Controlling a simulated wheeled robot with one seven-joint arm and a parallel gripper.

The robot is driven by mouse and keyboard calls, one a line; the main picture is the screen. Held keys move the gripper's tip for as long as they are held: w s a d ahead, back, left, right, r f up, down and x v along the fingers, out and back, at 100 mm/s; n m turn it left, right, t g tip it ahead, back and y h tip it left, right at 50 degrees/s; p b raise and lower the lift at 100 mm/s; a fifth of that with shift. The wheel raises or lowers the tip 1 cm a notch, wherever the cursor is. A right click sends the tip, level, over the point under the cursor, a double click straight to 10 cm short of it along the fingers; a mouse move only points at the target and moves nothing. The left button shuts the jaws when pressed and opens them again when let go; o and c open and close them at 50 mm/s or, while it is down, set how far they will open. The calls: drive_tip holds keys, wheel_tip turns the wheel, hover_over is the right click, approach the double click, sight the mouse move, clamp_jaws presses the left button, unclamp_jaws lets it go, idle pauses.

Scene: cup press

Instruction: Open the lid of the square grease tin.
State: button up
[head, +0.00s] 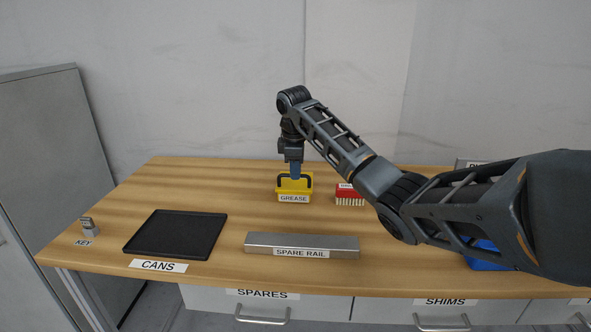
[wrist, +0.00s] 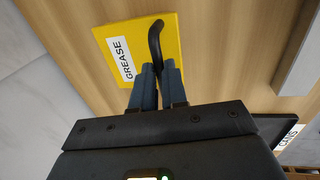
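The yellow square grease tin (head: 294,198) stands on the table, its GREASE label facing front. Its lid appears closed, with a dark arched handle (head: 282,181) on it. In the wrist view, the yellow lid (wrist: 178,30) and the black handle (wrist: 155,42) show from above. My gripper (head: 295,178) points down at the tin. In the wrist view, the blue fingers (wrist: 160,72) are close together with the handle between them, seemingly shut on it. The fingers hide part of the handle.
A red-and-white box (head: 349,194) stands just right of the tin. A spare rail (head: 302,241) lies in front. A black tray (head: 176,233) and a small key block (head: 88,224) are at left. My arm hides part of the right side, including a blue object (head: 487,262).

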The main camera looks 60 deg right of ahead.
clamp_jaws()
idle(0.8)
drive_tip(key=shift+w+r, duration=0.1)
drive_tip(key=shift+w, duration=0.05)
